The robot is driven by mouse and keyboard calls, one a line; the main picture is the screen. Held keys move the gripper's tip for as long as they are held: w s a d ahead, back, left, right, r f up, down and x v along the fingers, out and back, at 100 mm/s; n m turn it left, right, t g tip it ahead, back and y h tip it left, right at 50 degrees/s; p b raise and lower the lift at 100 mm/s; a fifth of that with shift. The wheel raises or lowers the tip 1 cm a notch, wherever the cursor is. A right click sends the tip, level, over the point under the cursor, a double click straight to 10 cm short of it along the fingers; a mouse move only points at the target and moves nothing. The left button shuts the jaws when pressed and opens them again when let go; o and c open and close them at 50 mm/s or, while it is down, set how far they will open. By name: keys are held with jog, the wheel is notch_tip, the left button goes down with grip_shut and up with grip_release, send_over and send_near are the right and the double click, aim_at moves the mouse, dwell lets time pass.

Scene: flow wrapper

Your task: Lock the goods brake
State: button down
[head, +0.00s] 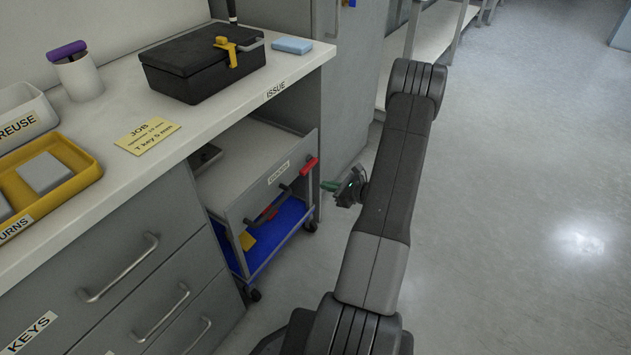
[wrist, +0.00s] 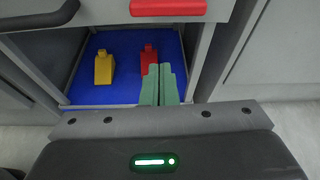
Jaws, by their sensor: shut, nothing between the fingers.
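A small grey cart (head: 240,208) with a lettered label, too small to read surely, stands under the counter. A red handle or lever (head: 309,166) sits at its upper right front corner. A red bar, apparently the same piece, crosses the top of the wrist view (wrist: 168,7). I cannot tell whether this is the brake. My gripper (head: 328,186) is shut and empty, just right of and below the red handle, apart from it. Its green fingers (wrist: 160,72) lie together, pointing toward the cart's lower shelf.
The cart's blue lower shelf (wrist: 115,88) holds a yellow wedge-shaped piece (wrist: 104,68) and a red one (wrist: 149,56), partly hidden by my fingers. The counter (head: 110,190) and its drawers stand left. A grey cabinet (head: 352,80) stands behind. Open floor (head: 520,200) lies right.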

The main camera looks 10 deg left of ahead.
jog(key=v, duration=0.3)
jog(key=shift+s+d+r, duration=0.1)
jog(key=shift+d, duration=0.2)
jog(key=shift+a, duration=0.1)
jog(key=w+a+f+n+t+p, duration=0.1)
jog(key=w+a+f+n+t, duration=0.2)
jog(key=w+a+n+t, duration=0.5)
jog(key=s+d+n+g+p, duration=0.1)
jog(key=d+n+g, duration=0.1)
jog(key=d, duration=0.5)
jog(key=shift+s+d+g+p, duration=0.25)
jog(key=shift+g+p, duration=0.05)
dwell(1.1)
jog(key=shift+a, duration=0.1)
